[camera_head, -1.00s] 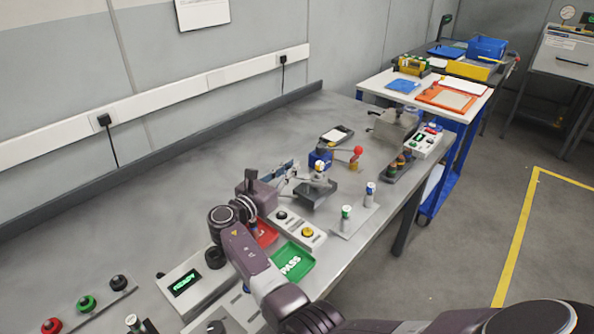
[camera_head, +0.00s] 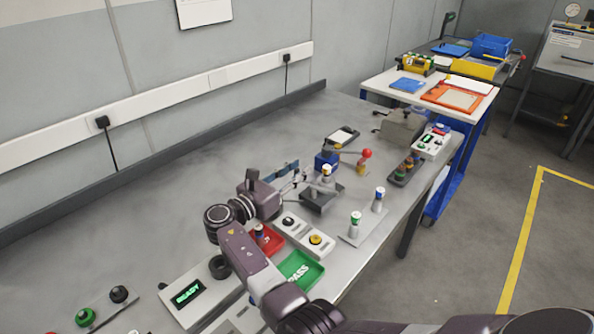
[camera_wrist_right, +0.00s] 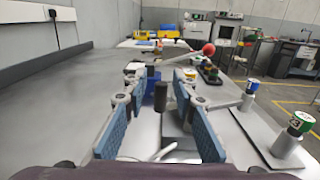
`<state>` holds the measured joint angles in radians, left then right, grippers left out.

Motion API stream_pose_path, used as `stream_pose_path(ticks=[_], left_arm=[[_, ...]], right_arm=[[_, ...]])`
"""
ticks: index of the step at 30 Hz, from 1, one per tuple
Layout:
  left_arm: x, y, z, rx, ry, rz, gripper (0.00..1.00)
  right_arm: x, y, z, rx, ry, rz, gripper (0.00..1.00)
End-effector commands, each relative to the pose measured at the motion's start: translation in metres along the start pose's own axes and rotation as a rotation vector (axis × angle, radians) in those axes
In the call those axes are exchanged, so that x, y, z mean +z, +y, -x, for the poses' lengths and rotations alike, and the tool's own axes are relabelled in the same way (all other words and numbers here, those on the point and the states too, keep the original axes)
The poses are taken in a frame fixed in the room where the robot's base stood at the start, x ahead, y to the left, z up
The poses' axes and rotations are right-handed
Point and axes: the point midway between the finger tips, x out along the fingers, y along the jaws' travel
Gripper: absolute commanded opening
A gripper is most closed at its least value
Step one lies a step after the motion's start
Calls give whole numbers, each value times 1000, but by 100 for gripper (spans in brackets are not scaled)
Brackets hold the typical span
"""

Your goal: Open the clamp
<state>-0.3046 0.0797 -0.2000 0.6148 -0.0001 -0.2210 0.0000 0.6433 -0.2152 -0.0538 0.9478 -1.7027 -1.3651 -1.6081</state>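The clamp shows in the head view as a small grey fixture (camera_head: 322,197) with a metal arm, just beyond my right gripper. In the right wrist view an upright black grip (camera_wrist_right: 161,97), which looks like the clamp's handle, stands between the fingers with gaps on both sides. My right gripper (camera_head: 289,177) is open, its two blue-padded fingers (camera_wrist_right: 160,88) spread either side of the grip. Part of the clamp is hidden behind the fingers in the head view. My left gripper is in neither view.
A blue block (camera_head: 327,160) with a red-ball lever (camera_head: 365,154) stands just beyond the fixture. Capped cylinders (camera_head: 355,223) stand at the right. A red tray (camera_head: 270,240), green PASS tray (camera_head: 302,268) and button box (camera_head: 315,240) lie close to my right arm. The back-left bench is clear.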

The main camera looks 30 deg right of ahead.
Motion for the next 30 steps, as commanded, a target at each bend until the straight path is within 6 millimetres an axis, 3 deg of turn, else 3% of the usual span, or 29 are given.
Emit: stream_pose_path(ticks=[11, 24, 30], left_arm=[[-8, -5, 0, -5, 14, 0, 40], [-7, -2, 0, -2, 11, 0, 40], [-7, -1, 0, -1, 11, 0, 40]], right_arm=[[6, 0, 0, -2, 0, -2, 28], [83, 0, 0, -1, 1, -4, 28], [98, 0, 0, -1, 1, 0, 28]])
